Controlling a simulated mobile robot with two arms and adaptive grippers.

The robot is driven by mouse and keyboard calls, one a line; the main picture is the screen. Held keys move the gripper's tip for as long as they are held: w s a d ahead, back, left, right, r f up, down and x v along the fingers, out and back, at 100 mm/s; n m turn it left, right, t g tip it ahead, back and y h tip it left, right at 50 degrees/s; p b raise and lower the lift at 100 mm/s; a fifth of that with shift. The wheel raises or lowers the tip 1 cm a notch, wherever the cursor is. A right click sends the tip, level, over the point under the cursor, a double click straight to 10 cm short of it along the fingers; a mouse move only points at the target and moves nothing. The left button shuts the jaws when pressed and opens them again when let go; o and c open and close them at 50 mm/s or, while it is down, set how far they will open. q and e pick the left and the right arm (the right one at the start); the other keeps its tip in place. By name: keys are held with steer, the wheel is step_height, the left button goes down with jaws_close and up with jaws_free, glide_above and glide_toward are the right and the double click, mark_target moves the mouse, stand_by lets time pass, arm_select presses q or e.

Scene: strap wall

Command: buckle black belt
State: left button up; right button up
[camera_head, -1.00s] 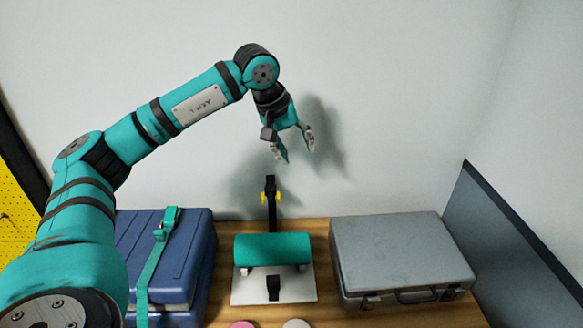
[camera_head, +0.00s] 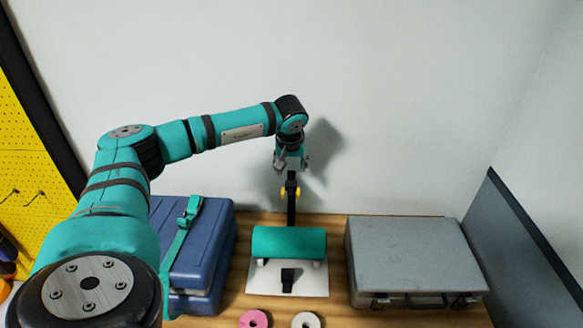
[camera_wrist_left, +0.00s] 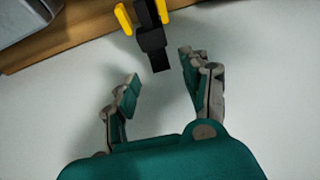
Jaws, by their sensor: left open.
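The black belt (camera_head: 291,208) stands upright behind a teal roll (camera_head: 289,242) on a white plate (camera_head: 315,280). A yellow clip holds the strap (camera_head: 284,192). A short black end piece (camera_head: 288,279) of the belt, probably its buckle part, lies at the front of the plate. My left gripper (camera_head: 291,168) is open just above the upper end of the strap. In the left wrist view the strap's end (camera_wrist_left: 159,60) lies ahead of and between the open fingers (camera_wrist_left: 160,80), with no grip on it. My right gripper is not in view.
A blue case (camera_head: 210,245) with a teal strap is left of the plate. A grey metal case (camera_head: 410,255) is to the right. A pink ring (camera_head: 254,319) and a white ring (camera_head: 306,320) lie in front. The wall is close behind the belt.

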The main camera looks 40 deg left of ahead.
mark_target(291, 174)
arm_select(q)
steer(key=shift+p+x, duration=0.3)
steer(key=shift+x, duration=1.65)
jaws_close()
